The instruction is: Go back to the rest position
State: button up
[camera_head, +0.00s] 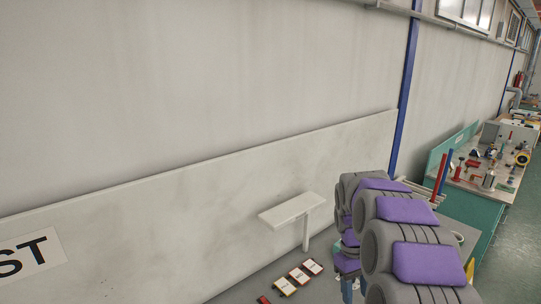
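My arm, with grey segments and purple pads, fills the lower right of the head view. A bluish piece (347,264) at its lower left side may be part of my gripper. It stands close to the small boxes or cassettes, and its lower end meets the picture's bottom edge. The arm hides much of this area, so I cannot see whether the fingers are apart or closed, or whether they hold anything.
Several small red, white and yellow boxes or cassettes (285,287) lie on a grey surface (240,288). A white T-shaped stand (292,211) rises behind them, near a pale wall panel (150,225). A cluttered green workbench (478,215) stands at right beside open floor (520,245).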

jog(key=s+a+r+m+b, duration=0.1)
jog(key=s+a+r, duration=0.15)
jog(key=s, duration=0.45)
jog(key=s+a+r, duration=0.2)
jog(key=s+a, duration=0.1)
jog(key=s, duration=0.5)
jog(key=s+a+f+m, duration=0.1)
jog(key=s+f, duration=0.1)
jog(key=s, duration=0.7)
jog(key=s+a+f+m+t+y+b, duration=0.1)
jog(key=s+a+f, duration=0.1)
jog(key=s, duration=0.7)
jog(key=shift+s+a+f+m, duration=0.15)
jog(key=shift+s+a+m, duration=0.15)
jog(key=shift+s+m, duration=0.1)
jog(key=shift+o, duration=0.5)
jog(key=shift+w, duration=0.1)
